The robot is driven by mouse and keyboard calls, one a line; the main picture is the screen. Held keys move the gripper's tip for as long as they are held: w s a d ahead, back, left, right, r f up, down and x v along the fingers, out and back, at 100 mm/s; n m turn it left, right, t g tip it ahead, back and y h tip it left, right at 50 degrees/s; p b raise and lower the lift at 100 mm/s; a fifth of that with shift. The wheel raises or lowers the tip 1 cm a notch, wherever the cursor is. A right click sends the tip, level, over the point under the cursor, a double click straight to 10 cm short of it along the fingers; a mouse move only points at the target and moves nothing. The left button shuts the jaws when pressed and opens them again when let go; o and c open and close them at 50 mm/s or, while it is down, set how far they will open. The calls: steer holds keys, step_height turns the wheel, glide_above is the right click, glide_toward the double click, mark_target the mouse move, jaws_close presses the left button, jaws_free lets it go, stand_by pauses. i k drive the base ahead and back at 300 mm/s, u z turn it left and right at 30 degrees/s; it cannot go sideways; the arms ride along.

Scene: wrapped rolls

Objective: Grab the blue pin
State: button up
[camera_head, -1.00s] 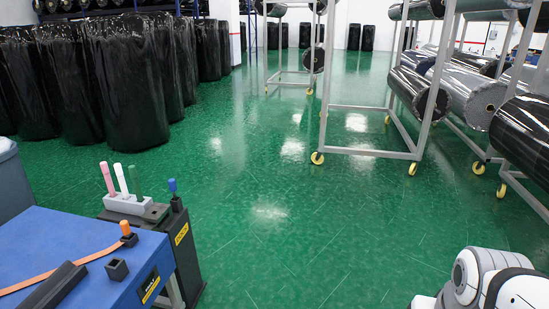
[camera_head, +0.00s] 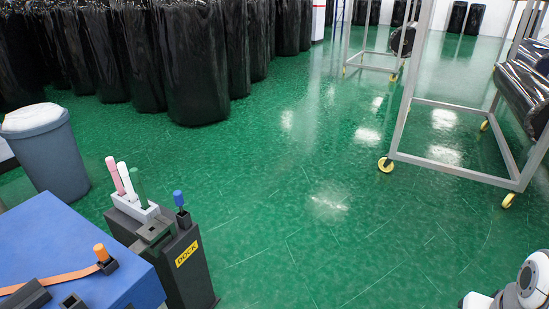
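The blue pin (camera_head: 179,199) stands upright at the right end of the black dock (camera_head: 180,262), with its blue top showing above a dark holder. Its lower part is hidden in that holder. To its left, a pink pin (camera_head: 114,176), a white pin (camera_head: 126,179) and a green pin (camera_head: 138,187) stand in a light grey block (camera_head: 135,208) on the dock. My gripper is not in view; only a white and grey part of my arm shows at the lower right, well apart from the blue pin.
A blue table (camera_head: 60,245) holds an orange pin (camera_head: 101,252) in a black block and an orange strap. A grey bin (camera_head: 47,155) stands behind it. Black wrapped rolls (camera_head: 195,70) line the back left. A wheeled rack (camera_head: 450,105) stands right. The green floor between is clear.

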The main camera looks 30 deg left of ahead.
mark_target(180, 200)
steer(key=u, duration=0.35)
steer(key=i, duration=1.6)
steer(key=u, duration=1.4)
steer(key=i, duration=1.05)
steer(key=u, duration=1.1)
steer(key=i, duration=0.55)
steer(key=u, duration=0.25)
